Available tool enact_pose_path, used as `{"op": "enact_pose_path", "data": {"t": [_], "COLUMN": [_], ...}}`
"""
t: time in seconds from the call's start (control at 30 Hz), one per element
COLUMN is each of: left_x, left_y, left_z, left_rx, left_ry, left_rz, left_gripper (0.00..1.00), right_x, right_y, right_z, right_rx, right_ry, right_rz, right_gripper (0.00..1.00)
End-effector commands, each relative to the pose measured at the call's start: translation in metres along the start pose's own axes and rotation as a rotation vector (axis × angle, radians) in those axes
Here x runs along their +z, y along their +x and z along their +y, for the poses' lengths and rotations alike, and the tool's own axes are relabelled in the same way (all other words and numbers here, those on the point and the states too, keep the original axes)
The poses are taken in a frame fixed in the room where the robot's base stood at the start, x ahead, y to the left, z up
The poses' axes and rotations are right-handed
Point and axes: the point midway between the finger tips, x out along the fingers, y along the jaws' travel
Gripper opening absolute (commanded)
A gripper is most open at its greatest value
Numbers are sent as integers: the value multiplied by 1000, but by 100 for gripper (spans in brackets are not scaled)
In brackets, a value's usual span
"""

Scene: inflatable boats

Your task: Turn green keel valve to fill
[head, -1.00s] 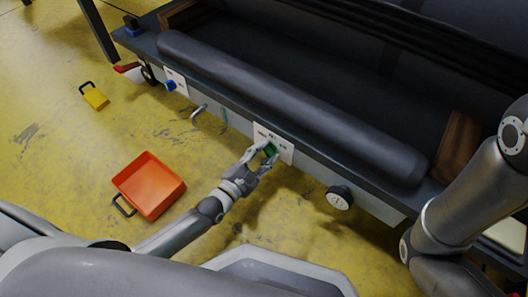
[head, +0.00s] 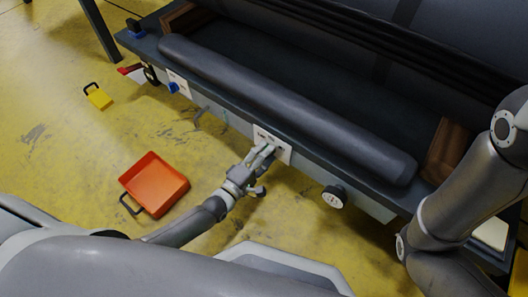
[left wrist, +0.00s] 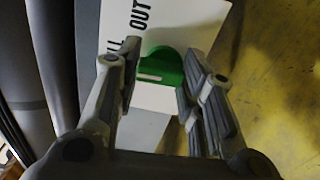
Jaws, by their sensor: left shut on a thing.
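The green keel valve (left wrist: 165,67) sits on a white label plate (head: 284,152) on the front side of the bench. In the left wrist view the plate (left wrist: 185,18) reads "OUT" and part of another word ending in "LL". The valve shows a pale slot-like bar on its green face. My left gripper (head: 265,150) is at the plate with its fingers on either side of the valve, shut on it; in the left wrist view the gripper (left wrist: 163,58) frames the green part. In the head view the fingers mostly hide the valve. My right arm shows at the right; its gripper is out of view.
A grey tube (head: 290,108) lies along the bench top. An orange tray (head: 155,184) and a yellow box (head: 99,98) are on the yellow floor.

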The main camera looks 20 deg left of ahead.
Motion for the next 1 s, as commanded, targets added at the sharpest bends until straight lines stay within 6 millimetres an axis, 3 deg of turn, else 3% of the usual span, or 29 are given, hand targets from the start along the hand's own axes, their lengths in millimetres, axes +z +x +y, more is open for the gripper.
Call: {"op": "enact_pose_path", "data": {"t": [0.23, 0.67, 0.7, 0.87, 1.0], "left_x": [1, 1, 1, 1, 1], "left_y": [1, 1, 1, 0, 0], "left_z": [0, 0, 0, 0, 0], "left_rx": [0, 0, 0, 0, 0], "left_ry": [58, 67, 66, 66, 66], "left_rz": [-1, -1, -1, -1, -1], "left_gripper": [12, 12, 39, 58, 58], "right_x": [10, 7, 7, 5, 5], "right_y": [-5, -5, -5, -5, -4], "right_z": [1, 1, 1, 1, 1], "right_rx": [4, 4, 4, 4, 4], "right_ry": [2, 2, 2, 2, 2], "right_rz": [-29, -24, -23, -19, -19], "right_gripper": [40, 40, 40, 40, 40]}}
